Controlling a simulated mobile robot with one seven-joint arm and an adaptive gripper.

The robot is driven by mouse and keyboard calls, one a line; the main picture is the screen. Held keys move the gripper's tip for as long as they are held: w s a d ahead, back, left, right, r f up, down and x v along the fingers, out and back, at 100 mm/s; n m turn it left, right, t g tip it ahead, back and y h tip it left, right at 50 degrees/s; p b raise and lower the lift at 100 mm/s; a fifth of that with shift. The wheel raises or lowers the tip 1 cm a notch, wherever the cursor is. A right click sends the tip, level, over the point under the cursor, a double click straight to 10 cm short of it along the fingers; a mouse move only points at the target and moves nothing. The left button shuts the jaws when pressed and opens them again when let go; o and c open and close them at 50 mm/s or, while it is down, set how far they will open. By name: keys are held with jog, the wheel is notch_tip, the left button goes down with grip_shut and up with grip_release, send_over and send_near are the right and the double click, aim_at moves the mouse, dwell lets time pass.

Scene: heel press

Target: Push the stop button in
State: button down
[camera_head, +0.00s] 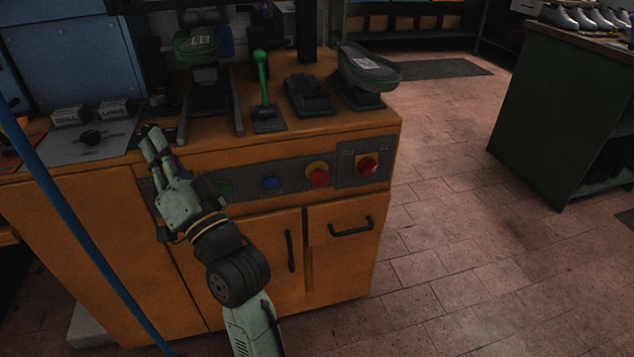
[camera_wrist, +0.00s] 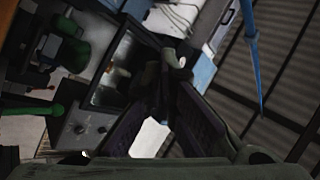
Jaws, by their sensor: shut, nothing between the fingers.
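The stop button, a red mushroom head on a yellow ring (camera_head: 318,176), sits on the dark control strip (camera_head: 293,177) on the front of the orange cabinet. To its right is a red and yellow switch (camera_head: 367,165); to its left are a blue button (camera_head: 270,183) and a green button (camera_head: 224,188), partly beside my arm. My gripper (camera_head: 152,138) is at the cabinet's top front edge, well left of the stop button and apart from it. Its dark fingers (camera_wrist: 167,95) show in the wrist view, shut with nothing between them. The stop button is not visible there.
A green lever (camera_head: 262,78) and dark press fixtures (camera_head: 308,95) stand on the cabinet top (camera_head: 330,122). A blue pole (camera_head: 75,225) crosses the left side. Door handles (camera_head: 350,225) stick out below the strip. Open tiled floor (camera_head: 450,220) lies to the right.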

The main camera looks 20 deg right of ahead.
aim_at(322, 180)
jog(key=w+d+f+m+h, duration=0.1)
jog(key=d+f+m+h, duration=0.25)
jog(key=d, duration=0.25)
jog(key=w+d+f+m+h, duration=0.1)
jog(key=d+f+m+h, duration=0.1)
jog(key=d+f, duration=0.3)
jog(key=s+d+f+m+g+h, duration=0.1)
jog(key=s+d+f+m+h, duration=0.1)
jog(key=d, duration=0.4)
jog(key=s+d+f+m+g+h+p, duration=0.1)
jog(key=s+d+f+m, duration=0.2)
jog(key=d+f, duration=0.3)
jog(key=s+d+f+m+g+h+p, duration=0.1)
jog(key=s+d+f+m+h, duration=0.1)
jog(key=d, duration=0.5)
notch_tip(322, 180, down, 3)
jog(key=shift+s+r+m+h, duration=0.1)
jog(key=shift+s+m+h, duration=0.35)
jog(key=shift+m, duration=0.8)
jog(key=w+p, duration=0.2)
jog(key=w, duration=0.4)
jog(key=w+p, duration=0.2)
jog(key=w, duration=0.5)
jog(key=shift+r, duration=0.2)
jog(key=shift+w+f, duration=0.15)
jog(key=shift+w, duration=0.3)
